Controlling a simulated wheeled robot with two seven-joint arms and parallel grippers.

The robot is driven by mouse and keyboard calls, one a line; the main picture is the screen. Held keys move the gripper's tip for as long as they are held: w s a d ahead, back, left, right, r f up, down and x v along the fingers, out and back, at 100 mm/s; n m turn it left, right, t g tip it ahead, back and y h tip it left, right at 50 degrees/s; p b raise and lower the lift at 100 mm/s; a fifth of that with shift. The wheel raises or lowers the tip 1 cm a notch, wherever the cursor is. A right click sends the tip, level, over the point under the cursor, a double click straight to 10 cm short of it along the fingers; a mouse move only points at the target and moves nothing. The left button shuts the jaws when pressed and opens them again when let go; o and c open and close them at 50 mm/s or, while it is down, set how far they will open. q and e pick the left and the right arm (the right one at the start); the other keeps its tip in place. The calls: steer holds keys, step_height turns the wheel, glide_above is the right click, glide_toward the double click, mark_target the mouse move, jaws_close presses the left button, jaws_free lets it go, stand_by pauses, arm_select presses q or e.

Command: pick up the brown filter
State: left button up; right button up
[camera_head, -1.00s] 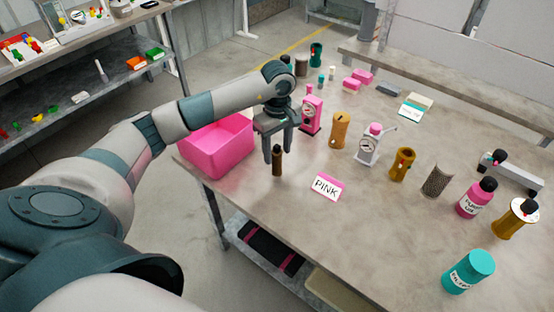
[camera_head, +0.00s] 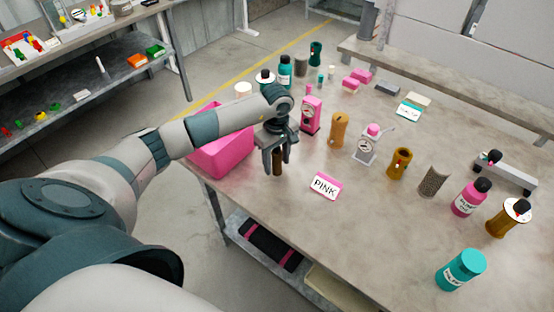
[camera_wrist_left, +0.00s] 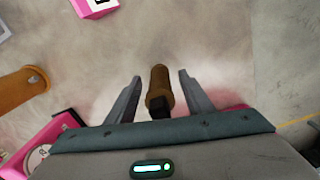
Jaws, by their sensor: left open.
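The brown filter (camera_head: 278,166) is a slim brown cylinder with a dark top, standing upright near the table's left edge. My left gripper (camera_head: 276,168) is above it, pointing down, with its upper part hidden by the fingers in the head view. In the left wrist view the filter (camera_wrist_left: 158,82) lies between the two open fingers of my left gripper (camera_wrist_left: 159,78), with a gap visible on each side. My right gripper is not in view.
A pink bin (camera_head: 222,155) stands left of the gripper. A PINK sign (camera_head: 325,186) is in front to the right. A pink pump (camera_head: 311,115) and an ochre cylinder (camera_head: 339,129) stand behind to the right. The front middle of the table (camera_head: 365,225) is clear.

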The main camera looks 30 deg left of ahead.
mark_target(277, 152)
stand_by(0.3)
arm_select(q)
steer(key=c, duration=1.1)
steer(key=shift+r, duration=0.1)
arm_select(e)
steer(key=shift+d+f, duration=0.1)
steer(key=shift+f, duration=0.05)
